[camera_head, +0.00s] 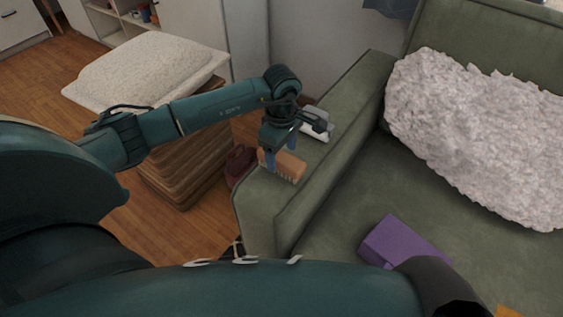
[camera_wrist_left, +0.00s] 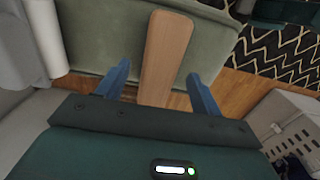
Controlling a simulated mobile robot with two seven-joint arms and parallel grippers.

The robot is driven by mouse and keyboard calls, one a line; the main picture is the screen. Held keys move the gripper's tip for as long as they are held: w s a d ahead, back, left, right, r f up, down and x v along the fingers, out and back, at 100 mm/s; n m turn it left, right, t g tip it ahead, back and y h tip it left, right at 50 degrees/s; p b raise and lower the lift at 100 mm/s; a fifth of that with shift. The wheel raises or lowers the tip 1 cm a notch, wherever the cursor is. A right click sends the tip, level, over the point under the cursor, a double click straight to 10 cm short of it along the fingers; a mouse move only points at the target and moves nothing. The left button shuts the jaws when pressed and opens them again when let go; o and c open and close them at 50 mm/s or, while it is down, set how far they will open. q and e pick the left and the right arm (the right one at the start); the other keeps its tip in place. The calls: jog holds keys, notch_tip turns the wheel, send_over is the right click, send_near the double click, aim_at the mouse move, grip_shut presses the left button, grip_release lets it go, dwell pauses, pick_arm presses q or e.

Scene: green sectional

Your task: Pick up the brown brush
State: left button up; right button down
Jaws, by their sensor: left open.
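The brown brush (camera_head: 289,167) lies on the green sofa arm, with a light wooden back and pale bristles along its lower edge. My left gripper (camera_head: 268,160) is just above and beside it, fingers pointing down, and hides its left end. In the left wrist view the brush (camera_wrist_left: 166,48) shows as a long wooden strip between the two blue fingers of the open left gripper (camera_wrist_left: 160,72). There are visible gaps between the brush and both fingers. My right gripper is not in view.
The green sofa (camera_head: 335,190) fills the right side, with a fluffy white cushion (camera_head: 480,130) and a purple box (camera_head: 400,243) on it. A white-and-grey object (camera_head: 318,126) lies on the sofa arm behind the gripper. A cushion-topped brown stool (camera_head: 185,170) stands left.

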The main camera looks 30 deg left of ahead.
aim_at(281, 156)
pick_arm(q)
jog(key=shift+f, duration=1.35)
jog(key=shift+c, duration=0.5)
jog(key=c, duration=1)
notch_tip(281, 156, up, 10)
jog(key=shift+r+p, duration=0.1)
jog(key=shift+p, duration=0.2)
jog(key=o, duration=0.5)
jog(key=c, duration=0.4)
